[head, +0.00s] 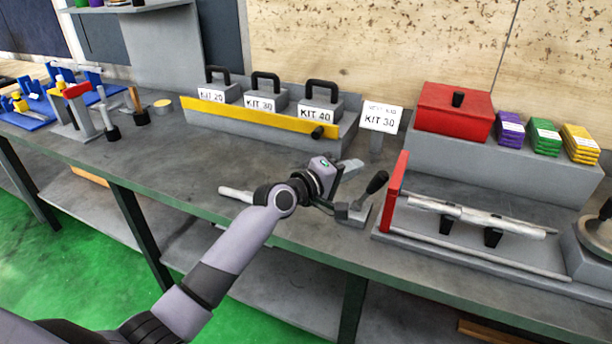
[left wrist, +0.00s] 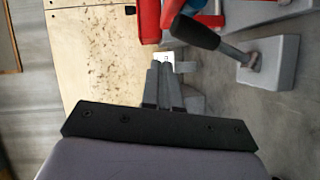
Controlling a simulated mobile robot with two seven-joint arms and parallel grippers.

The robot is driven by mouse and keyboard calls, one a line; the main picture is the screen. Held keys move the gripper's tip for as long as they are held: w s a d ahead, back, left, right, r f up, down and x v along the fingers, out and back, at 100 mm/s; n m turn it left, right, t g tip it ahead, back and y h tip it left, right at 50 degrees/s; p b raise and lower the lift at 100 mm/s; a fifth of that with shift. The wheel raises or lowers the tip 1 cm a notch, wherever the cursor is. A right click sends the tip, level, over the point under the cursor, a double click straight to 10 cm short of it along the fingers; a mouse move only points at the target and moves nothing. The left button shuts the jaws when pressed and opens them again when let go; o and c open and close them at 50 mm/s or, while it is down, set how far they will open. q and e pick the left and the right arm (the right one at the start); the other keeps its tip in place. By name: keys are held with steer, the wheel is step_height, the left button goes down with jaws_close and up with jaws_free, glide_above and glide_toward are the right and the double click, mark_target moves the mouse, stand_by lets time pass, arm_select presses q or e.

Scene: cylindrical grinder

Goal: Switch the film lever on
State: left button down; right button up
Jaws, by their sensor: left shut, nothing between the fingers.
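The lever has a black handle (head: 376,182) on a short metal rod and a small grey base (head: 353,213). It stands on the bench beside the film roll stand, its handle tilted up and to the right in the head view. In the left wrist view the black handle (left wrist: 195,32) shows right of the fingertips, with its grey base (left wrist: 268,62) farther right. My left gripper (head: 350,166) is shut and empty, just left of and behind the lever handle, apart from it as far as I can see. Its shut fingers (left wrist: 164,72) show in the left wrist view. My right gripper is not in view.
The film roll (head: 475,215) lies on a stand with a red end plate (head: 394,192) to the right. A KIT 30 sign (head: 380,118) stands behind. A grey tray with a yellow edge (head: 255,115) holds kit blocks.

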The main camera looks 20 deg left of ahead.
arm_select(q)
steer(key=v, duration=1)
steer(key=shift+r, duration=0.35)
steer(key=shift+d, duration=0.15)
steer(key=s+a+f+m+g+y, duration=0.1)
steer(key=s+f+m+g+y, duration=0.3)
steer(key=s+f+m, duration=0.8)
steer(key=s+f+y, duration=0.1)
steer(key=s+f, duration=1.2)
steer(key=f, duration=0.2)
steer(key=shift+s+a+f+y, duration=0.15)
steer(key=shift+s+a+y, duration=0.15)
steer(key=shift+s, duration=0.1)
steer(key=c, duration=1.8)
jaws_free()
